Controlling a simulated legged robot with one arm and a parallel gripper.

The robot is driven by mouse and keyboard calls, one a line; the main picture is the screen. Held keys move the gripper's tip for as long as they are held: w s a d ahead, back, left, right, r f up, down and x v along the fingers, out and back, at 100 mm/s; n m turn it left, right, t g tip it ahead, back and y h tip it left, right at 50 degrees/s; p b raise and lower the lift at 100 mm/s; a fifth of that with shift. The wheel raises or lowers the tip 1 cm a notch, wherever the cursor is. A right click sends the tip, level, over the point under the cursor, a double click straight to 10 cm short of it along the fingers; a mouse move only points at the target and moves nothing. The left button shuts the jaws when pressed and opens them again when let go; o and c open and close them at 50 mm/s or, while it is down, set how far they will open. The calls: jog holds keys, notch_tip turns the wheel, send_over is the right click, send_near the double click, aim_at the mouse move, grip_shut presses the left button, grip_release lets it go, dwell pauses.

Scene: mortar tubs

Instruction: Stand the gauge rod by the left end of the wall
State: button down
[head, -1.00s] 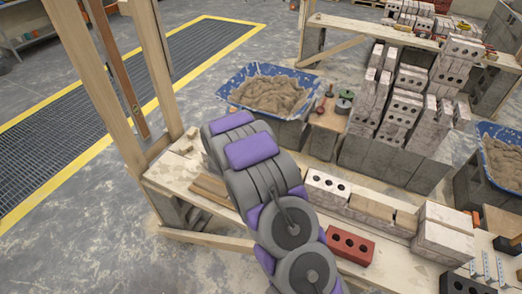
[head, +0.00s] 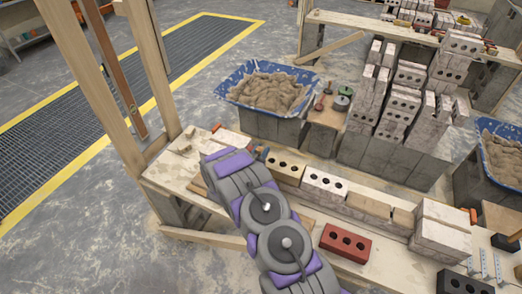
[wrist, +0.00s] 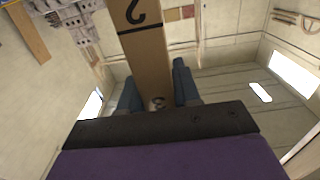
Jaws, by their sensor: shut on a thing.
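The gauge rod (wrist: 148,55) is a long pale wooden strip with dark numbers and cross lines. In the wrist view it runs from the top edge down between the fingers of my gripper (wrist: 158,98), which is shut on it. Its lower end is hidden behind the dark gripper body. In the head view my arm hides the gripper, and I cannot make out the rod or its tilt.
Wooden uprights (head: 150,70) rise from the bench's left end. A red brick (head: 345,242) lies on the bench front. A blue mortar tub (head: 235,92) and stacked bricks (head: 400,105) stand behind. Small items and a pale block (head: 232,142) sit on the bench beyond my arm.

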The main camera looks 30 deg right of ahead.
notch_tip(320, 180, down, 6)
jog(key=shift+a+r+b, duration=0.15)
jog(key=shift+r+b, duration=0.1)
jog(key=shift+b, duration=0.85)
jog(key=shift+a, duration=0.35)
jog(key=shift+d+f, duration=0.2)
jog(key=shift+f, duration=0.05)
jog(key=c, duration=0.7)
grip_release()
jog(key=shift+a, duration=0.1)
jog(key=p+v, duration=0.3)
jog(key=v, duration=1.4)
jog(key=shift+s+a+f, duration=0.1)
jog(key=shift+a, duration=0.15)
